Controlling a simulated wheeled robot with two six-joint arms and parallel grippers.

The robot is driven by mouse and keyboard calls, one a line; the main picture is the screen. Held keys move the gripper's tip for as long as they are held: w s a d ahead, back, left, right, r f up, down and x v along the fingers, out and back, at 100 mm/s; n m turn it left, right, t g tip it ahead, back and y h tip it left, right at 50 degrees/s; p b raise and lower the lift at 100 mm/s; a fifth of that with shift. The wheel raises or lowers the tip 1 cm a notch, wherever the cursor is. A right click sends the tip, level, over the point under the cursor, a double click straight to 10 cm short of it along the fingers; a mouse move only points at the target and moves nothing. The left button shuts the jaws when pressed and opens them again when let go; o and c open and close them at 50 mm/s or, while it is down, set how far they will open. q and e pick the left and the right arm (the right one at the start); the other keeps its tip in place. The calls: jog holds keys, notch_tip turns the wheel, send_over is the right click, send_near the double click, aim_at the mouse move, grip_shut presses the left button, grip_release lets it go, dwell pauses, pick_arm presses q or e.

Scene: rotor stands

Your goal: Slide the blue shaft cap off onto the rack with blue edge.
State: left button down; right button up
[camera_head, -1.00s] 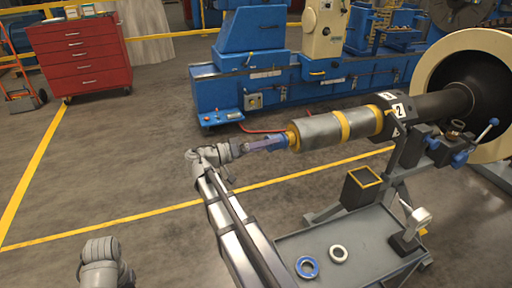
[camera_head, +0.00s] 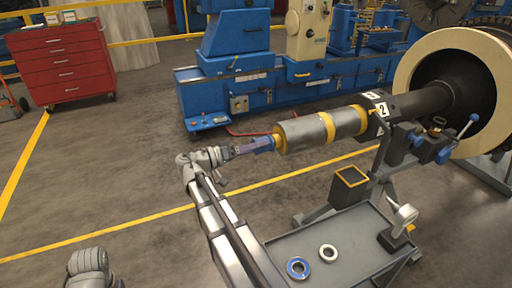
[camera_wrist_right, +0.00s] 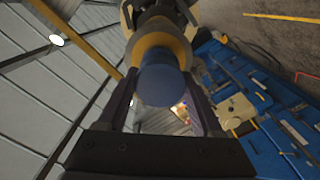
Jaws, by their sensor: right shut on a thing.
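The blue shaft cap (camera_head: 264,144) sits at the near end of the horizontal grey rotor shaft (camera_head: 302,133), against its yellow end collar. In the right wrist view the cap (camera_wrist_right: 160,84) is a round dark blue piece between two dark fingers, with the yellow collar (camera_wrist_right: 157,47) behind it. My right gripper (camera_wrist_right: 158,90) is shut on the cap; its arm reaches up from the bottom of the head view. A grey part of my left arm shows at bottom left, its gripper out of view. No rack with a blue edge is clearly seen.
A blue machine (camera_head: 285,83) and red cabinet (camera_head: 65,64) stand behind. Floor at left is clear.

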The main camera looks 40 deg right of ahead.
jog(key=shift+c, duration=0.8)
jog(key=shift+r, duration=0.1)
jog(key=shift+a, duration=0.1)
jog(key=v, duration=0.8)
jog(key=shift+r, duration=0.1)
jog(key=shift+r+p, duration=0.1)
jog(key=shift+p, duration=0.2)
notch_tip(320, 180, up, 10)
jog(key=p, duration=0.9)
jog(key=shift+p, duration=0.4)
